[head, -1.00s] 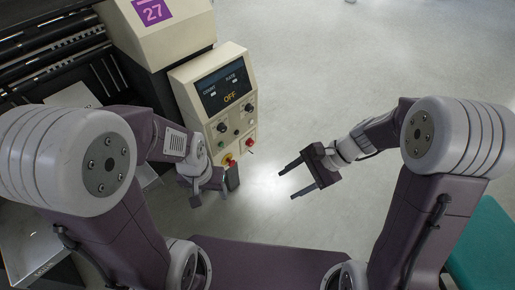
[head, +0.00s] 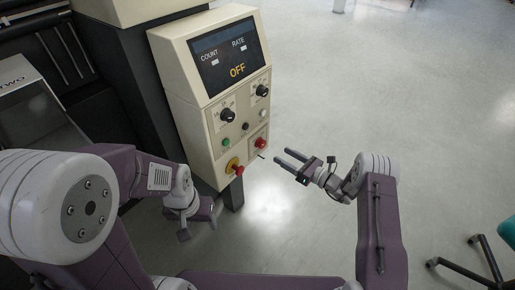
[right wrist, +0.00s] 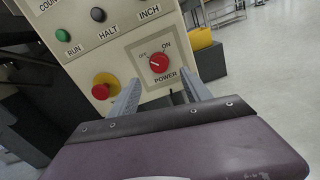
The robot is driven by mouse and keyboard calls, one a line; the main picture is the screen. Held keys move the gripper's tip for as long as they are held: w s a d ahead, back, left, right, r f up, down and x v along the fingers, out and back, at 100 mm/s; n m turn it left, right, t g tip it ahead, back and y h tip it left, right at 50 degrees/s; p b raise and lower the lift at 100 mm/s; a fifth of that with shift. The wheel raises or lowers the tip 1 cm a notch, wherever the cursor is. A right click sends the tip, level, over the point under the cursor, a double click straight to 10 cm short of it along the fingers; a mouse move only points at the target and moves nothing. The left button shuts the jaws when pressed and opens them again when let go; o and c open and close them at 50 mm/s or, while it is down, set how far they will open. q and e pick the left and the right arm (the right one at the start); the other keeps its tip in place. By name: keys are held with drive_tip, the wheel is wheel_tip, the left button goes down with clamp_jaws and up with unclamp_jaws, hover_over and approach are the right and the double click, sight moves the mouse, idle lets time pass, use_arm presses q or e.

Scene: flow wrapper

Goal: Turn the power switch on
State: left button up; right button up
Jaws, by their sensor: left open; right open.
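The power switch (head: 260,143) is a red rotary knob at the lower right of the cream control panel. In the right wrist view the power switch (right wrist: 159,62) sits between the labels OFF and ON, above the word POWER, and its pale mark points towards OFF. The panel display (head: 229,57) reads OFF. My right gripper (head: 282,157) is open and empty, to the right of the panel's lower part. In the right wrist view its fingers (right wrist: 160,82) point at the panel, with the knob between and beyond them. My left gripper (head: 198,228) is open and empty, below the panel.
A red emergency button on a yellow base (head: 234,166) is left of and below the switch. Green (right wrist: 63,35) and black (right wrist: 98,15) buttons are above it. A yellow box (right wrist: 199,39) stands beyond. Floor right of the panel is clear.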

sight(264, 144)
drive_tip(key=b+x, duration=0.4)
drive_tip(key=x, duration=0.4)
drive_tip(key=shift+a, duration=0.1)
drive_tip(key=shift+w+a+r, duration=0.1)
drive_tip(key=shift+w+a, duration=0.1)
drive_tip(key=shift+a, duration=0.1)
clamp_jaws()
